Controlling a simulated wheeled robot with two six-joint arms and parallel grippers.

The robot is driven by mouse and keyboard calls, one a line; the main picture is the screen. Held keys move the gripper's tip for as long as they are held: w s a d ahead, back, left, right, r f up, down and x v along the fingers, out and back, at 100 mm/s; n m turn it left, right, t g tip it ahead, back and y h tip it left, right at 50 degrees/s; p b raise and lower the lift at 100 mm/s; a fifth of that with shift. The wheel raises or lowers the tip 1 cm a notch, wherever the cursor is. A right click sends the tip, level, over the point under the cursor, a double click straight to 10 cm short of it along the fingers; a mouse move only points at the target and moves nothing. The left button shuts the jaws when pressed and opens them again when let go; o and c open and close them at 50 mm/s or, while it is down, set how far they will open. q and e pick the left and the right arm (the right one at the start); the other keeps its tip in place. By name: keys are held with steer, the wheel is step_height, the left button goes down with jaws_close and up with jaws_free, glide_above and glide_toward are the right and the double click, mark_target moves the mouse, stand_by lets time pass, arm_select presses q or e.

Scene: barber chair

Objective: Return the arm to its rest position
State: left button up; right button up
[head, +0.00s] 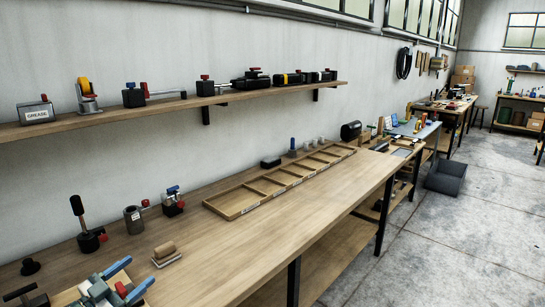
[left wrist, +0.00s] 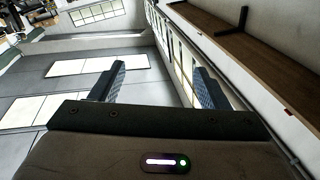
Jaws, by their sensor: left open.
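My left gripper (head: 142,268) is at the lower left corner of the head view, over the near end of the workbench (head: 300,215). Its two blue fingers are apart and point up and to the right. In the left wrist view, the same gripper (left wrist: 159,68) has its fingers spread with nothing between them. Beyond them are windows, bright panels and the underside of a shelf. The rest of the left arm is out of frame. My right gripper is not in view.
A wall shelf (head: 180,107) with several tools runs above the bench. A divided wooden tray (head: 240,203) lies along its back. The bench's front right is clear.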

arm_select(q)
steer(key=s+f+n+g+y, duration=0.1)
steer(key=s+f+n+y, duration=0.2)
steer(key=s+y, duration=0.1)
steer(key=s+a+f+n+y, duration=0.1)
steer(key=s+f+n+y, duration=0.3)
steer(key=y, duration=0.1)
steer(key=s+f+n+g+y, duration=0.1)
steer(key=s+f+n+y, duration=0.3)
steer(key=y, duration=0.1)
steer(key=shift+s+a+f+g, duration=0.1)
steer(key=shift+s+a+g, duration=0.2)
steer(key=s+d+f+m+g+h, duration=0.2)
steer(key=s+d+f+g, duration=0.3)
steer(key=s, duration=0.5)
steer(key=s+d+f+m+g+h, duration=0.1)
steer(key=s+d+f+g, duration=0.35)
steer(key=s, duration=0.55)
step_height(320, 180, down, 29)
steer(key=a+g, duration=0.2)
steer(key=s+a+f+g, duration=0.1)
steer(key=s+f, duration=1.8)
steer(key=f, duration=0.1)
steer(key=shift+a+f+h, duration=0.2)
steer(key=shift+f+h, duration=0.1)
steer(key=shift+w, duration=0.1)
